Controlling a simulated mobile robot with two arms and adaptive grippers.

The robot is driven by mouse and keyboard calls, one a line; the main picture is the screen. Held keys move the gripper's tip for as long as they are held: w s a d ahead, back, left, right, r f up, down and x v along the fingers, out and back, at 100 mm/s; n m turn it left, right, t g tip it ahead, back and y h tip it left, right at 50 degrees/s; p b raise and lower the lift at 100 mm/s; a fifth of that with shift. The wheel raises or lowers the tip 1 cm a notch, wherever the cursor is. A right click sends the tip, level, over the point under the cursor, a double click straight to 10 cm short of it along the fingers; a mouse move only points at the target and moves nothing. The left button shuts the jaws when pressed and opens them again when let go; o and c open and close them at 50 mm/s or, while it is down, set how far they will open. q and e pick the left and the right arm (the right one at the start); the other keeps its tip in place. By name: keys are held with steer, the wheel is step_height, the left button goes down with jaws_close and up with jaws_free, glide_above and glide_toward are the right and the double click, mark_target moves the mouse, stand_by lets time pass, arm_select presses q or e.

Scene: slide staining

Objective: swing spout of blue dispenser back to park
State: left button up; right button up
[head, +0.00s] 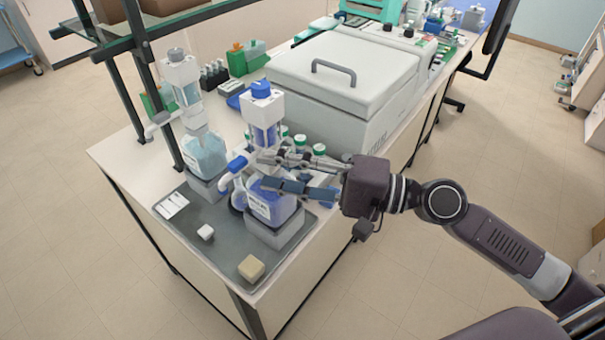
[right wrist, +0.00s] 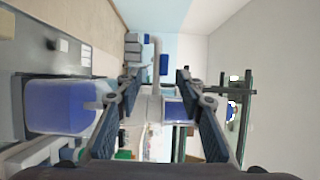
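The blue dispenser (head: 262,135) has a blue cap and stands on a bottle of blue liquid (head: 272,203) on a grey block. Its white spout ends in a blue tip (head: 236,164) and points left and toward the front in the head view. My right gripper (head: 264,171) reaches in from the right, its fingers apart at the lower part of the dispenser. In the right wrist view the white spout (right wrist: 156,52) and its blue tip (right wrist: 163,66) show beyond the open fingers (right wrist: 157,80). I cannot tell whether a finger touches the dispenser. My left gripper is out of view.
A second dispenser (head: 183,80) on a pale blue bottle (head: 205,153) stands to the left. A white block (head: 206,232) and a beige block (head: 251,268) lie on the dark mat (head: 185,232). A large grey lidded machine (head: 345,75) stands behind. Green-capped bottles (head: 319,149) are close by.

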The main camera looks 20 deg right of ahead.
steer(key=shift+v, duration=2.25)
